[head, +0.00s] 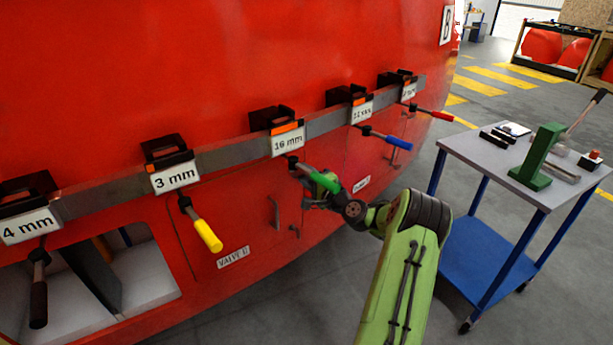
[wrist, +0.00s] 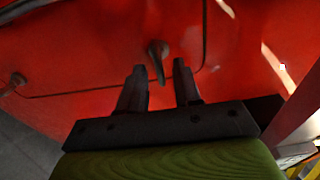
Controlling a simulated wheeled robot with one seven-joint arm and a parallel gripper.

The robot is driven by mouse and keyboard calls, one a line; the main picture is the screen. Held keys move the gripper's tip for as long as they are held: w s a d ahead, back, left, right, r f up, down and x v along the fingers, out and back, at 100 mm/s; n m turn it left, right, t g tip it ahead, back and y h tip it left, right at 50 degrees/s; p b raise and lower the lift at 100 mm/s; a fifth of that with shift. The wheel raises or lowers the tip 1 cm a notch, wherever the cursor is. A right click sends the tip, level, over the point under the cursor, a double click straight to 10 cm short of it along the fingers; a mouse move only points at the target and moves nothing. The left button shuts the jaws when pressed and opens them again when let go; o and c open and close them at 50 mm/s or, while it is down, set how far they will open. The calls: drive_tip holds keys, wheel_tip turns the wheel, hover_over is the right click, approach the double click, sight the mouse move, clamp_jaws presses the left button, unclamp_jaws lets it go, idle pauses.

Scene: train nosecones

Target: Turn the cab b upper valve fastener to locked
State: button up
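In the wrist view, my gripper (wrist: 159,68) is open, its two dark fingers apart. A dark, lever-like fastener (wrist: 157,52) on the red panel shows between the fingertips, with a gap on both sides. Its lever points down and tilts slightly. A second dark fastener (wrist: 15,82) is at the far left, by a panel seam. In the head view, my gripper (head: 314,203) is by the red nosecone, below the green-handled tool. Two small handles (head: 275,212) are left of it, near the "VALVE" label (head: 233,258). I cannot tell which fastener is the upper one.
A grey rail (head: 225,155) crosses the nosecone with several labelled tool holders. Tools with green (head: 328,182), yellow (head: 208,235), blue (head: 398,143) and red (head: 442,116) handles hang from it. A blue-legged cart (head: 478,160) stands right of my arm. An open compartment (head: 150,280) is lower left.

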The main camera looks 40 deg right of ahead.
drive_tip(key=s+a, duration=0.1)
drive_tip(key=s, duration=1.4)
drive_tip(key=shift+s+a, duration=0.3)
